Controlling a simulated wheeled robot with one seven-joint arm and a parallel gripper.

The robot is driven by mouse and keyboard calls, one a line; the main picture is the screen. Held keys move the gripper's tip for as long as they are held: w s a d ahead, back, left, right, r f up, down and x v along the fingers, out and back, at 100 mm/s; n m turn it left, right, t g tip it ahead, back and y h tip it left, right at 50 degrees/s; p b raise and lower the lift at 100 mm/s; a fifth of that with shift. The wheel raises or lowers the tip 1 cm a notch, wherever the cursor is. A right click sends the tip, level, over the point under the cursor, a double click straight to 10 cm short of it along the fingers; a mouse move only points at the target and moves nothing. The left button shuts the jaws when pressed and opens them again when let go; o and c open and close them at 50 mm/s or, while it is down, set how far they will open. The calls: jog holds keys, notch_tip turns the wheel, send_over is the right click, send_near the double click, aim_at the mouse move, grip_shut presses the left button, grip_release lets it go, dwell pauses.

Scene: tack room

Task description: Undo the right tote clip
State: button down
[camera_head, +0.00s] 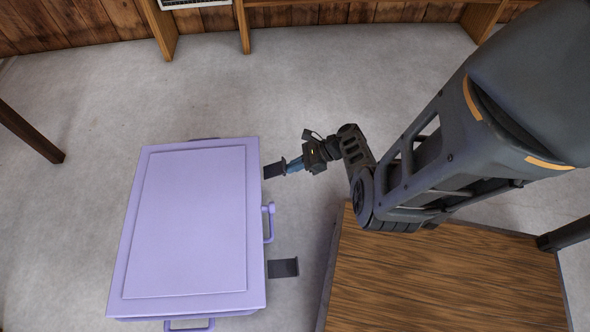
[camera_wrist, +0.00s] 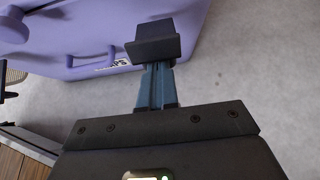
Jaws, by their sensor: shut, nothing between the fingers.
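The lavender tote (camera_head: 190,222) stands on the floor with its lid (camera_head: 200,220) down. Two dark clips stick out from its right side: a far clip (camera_head: 274,170) and a near clip (camera_head: 283,267), with a side handle (camera_head: 269,223) between them. My gripper (camera_head: 288,166) is at the outer end of the far clip. In the wrist view, my blue fingers (camera_wrist: 157,85) are together and empty, reaching the lower edge of this clip (camera_wrist: 153,42), a bent dark plate. Whether they touch it, I cannot tell. The tote wall (camera_wrist: 100,25) shows behind.
A wooden tabletop (camera_head: 440,285) lies at the lower right, below my arm. Wooden shelving (camera_head: 165,30) lines the back wall. Open pale floor (camera_head: 90,90) surrounds the tote at left and behind. A dark post (camera_head: 30,133) stands at far left.

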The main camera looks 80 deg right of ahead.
jog(key=shift+s+f+t+y+b, duration=0.1)
jog(key=shift+f+t+y+b, duration=0.3)
jog(key=shift+f+t+b, duration=0.5)
jog(key=shift+r, duration=0.2)
jog(key=shift+w+a+r+p, duration=0.1)
jog(key=shift+w+a+p, duration=0.15)
jog(key=shift+w+p, duration=0.45)
jog(key=shift+w, duration=0.1)
jog(key=shift+r, duration=0.1)
